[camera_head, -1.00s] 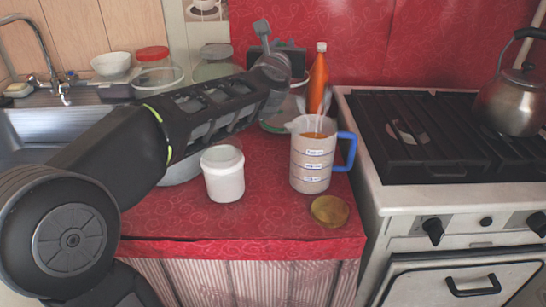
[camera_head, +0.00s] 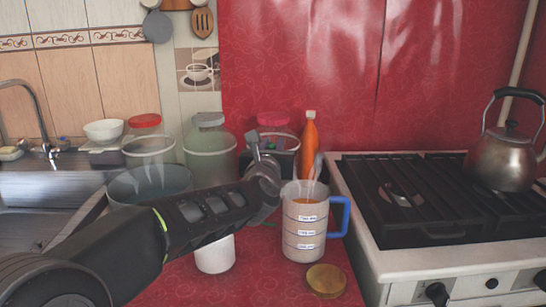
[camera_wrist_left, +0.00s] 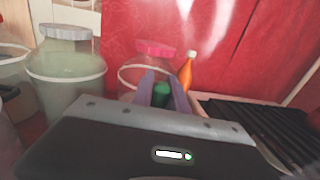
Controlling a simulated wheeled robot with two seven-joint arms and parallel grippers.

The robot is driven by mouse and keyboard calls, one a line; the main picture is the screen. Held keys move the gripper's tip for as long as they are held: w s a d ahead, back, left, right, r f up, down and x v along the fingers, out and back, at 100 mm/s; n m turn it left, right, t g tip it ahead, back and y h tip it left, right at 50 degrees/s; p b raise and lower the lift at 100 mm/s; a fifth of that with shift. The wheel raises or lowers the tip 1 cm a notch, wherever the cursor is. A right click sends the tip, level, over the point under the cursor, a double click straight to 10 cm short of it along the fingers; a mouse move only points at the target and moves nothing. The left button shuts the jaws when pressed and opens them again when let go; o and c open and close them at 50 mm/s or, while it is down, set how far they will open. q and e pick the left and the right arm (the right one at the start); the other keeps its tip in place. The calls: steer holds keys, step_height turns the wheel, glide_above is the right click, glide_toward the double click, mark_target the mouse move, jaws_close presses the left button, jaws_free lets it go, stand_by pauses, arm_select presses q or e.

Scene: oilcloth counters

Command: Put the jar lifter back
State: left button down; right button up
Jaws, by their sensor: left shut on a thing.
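My left gripper (camera_head: 262,172) reaches in from the left, over the counter behind the measuring jug. In the left wrist view its fingers (camera_wrist_left: 161,90) are closed around a small dark green piece (camera_wrist_left: 162,93), which I take to be part of the jar lifter. Most of the lifter is hidden by the fingers and wrist, so its shape and tips cannot be made out. My right gripper is not in view.
The measuring jug (camera_head: 303,232) with a blue handle and metal utensils stands just right of the gripper. A white jar (camera_head: 214,256), a brass lid (camera_head: 326,280), lidded jars (camera_head: 210,150) and an orange bottle (camera_head: 309,150) are near. The stove (camera_head: 440,215) is right.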

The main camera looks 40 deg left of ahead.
arm_select(q)
steer(key=shift+f, duration=1)
steer(key=shift+f+b, duration=0.15)
steer(key=shift+b, duration=0.15)
steer(key=c, duration=1.3)
jaws_free()
steer(key=v, duration=1.2)
